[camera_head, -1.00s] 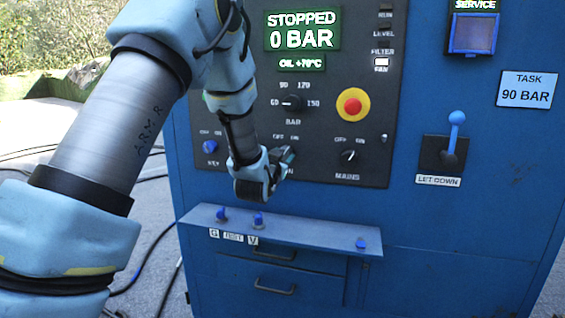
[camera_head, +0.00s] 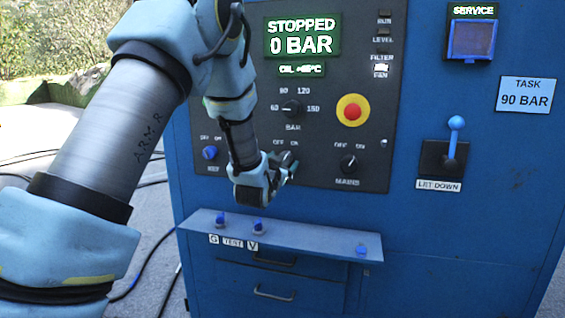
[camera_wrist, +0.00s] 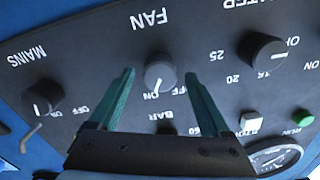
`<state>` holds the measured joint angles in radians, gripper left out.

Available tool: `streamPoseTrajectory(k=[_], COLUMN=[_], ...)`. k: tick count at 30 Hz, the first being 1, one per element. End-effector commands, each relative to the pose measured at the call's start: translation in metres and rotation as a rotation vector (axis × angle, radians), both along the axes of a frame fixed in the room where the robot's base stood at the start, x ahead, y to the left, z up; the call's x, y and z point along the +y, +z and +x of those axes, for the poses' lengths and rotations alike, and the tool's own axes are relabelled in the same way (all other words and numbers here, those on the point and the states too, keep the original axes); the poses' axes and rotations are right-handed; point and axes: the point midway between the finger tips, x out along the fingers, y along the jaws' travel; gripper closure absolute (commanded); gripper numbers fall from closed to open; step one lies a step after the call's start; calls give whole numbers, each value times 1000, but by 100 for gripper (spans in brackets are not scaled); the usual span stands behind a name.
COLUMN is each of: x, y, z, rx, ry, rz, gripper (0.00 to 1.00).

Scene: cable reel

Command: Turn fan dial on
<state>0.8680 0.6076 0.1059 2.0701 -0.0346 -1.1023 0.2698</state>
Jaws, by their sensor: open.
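The fan dial (camera_wrist: 160,74) is a round dark knob with a pale pointer mark, under the upside-down FAN label in the wrist view. Its mark points toward the upside-down ON label. My gripper (camera_wrist: 159,80) is open, with one green finger on each side of the dial and a visible gap to it.
The mains dial (camera_head: 348,162) sits to the right, the blue key switch (camera_head: 209,153) to the left. The pressure dial (camera_head: 291,107) and red emergency button (camera_head: 352,111) are above. A ledge with blue valves (camera_head: 257,226) juts out below my gripper.

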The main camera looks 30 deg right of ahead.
Motion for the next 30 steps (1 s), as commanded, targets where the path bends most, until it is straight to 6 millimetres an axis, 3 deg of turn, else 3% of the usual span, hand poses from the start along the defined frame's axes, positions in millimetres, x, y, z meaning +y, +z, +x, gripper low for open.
streamPoseTrajectory(k=[5,21,30], x=[5,67,74], y=[-1,-1,0], z=[-6,-73,-80], rx=[0,0,0], ry=[0,0,0], rz=[0,0,0], gripper=[19,19,19])
